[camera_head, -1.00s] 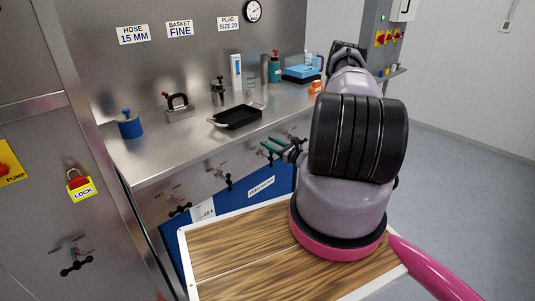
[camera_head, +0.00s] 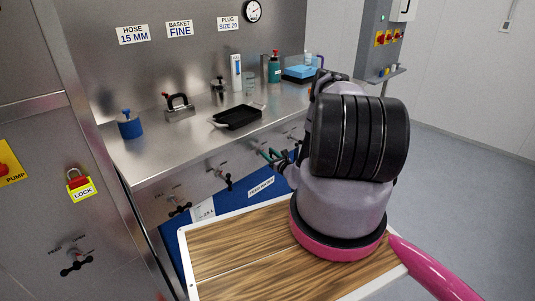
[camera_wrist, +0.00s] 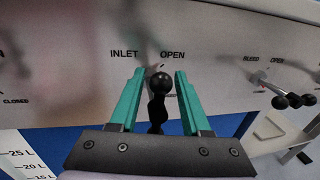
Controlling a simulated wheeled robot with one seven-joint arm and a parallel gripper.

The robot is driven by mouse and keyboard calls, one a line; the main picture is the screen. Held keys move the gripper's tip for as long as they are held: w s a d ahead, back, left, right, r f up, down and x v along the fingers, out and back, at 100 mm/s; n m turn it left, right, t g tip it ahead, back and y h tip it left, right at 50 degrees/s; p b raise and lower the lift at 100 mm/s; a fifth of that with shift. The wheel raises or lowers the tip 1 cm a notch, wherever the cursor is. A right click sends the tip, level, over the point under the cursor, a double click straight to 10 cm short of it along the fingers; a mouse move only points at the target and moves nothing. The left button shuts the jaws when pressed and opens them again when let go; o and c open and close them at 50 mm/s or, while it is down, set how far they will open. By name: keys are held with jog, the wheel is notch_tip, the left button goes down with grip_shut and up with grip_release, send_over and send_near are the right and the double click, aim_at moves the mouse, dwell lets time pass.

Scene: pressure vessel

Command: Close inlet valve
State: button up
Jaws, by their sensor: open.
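In the wrist view, the inlet valve's black handle (camera_wrist: 157,112) with round knobs stands in front of a grey panel, under the words INLET and OPEN. My gripper (camera_wrist: 161,72) has its two green fingers apart, one on each side of the handle. I see gaps between the fingers and the handle's upper knob. A CLOSED mark shows at the far left of the panel. In the head view, my gripper (camera_head: 268,155) is at the panel below the bench edge; I cannot make out the inlet valve there behind it.
The bleed valve (camera_wrist: 282,92) stands to the right in the wrist view. Other valve handles (camera_head: 225,182) sit to the left on the bench front. A black tray (camera_head: 238,117) lies on the bench. A wooden-topped surface (camera_head: 235,260) is below my arm.

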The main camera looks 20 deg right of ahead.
jog(key=shift+w+a, duration=0.1)
jog(key=shift+w, duration=0.35)
grip_shut()
jog(key=shift+w, duration=0.1)
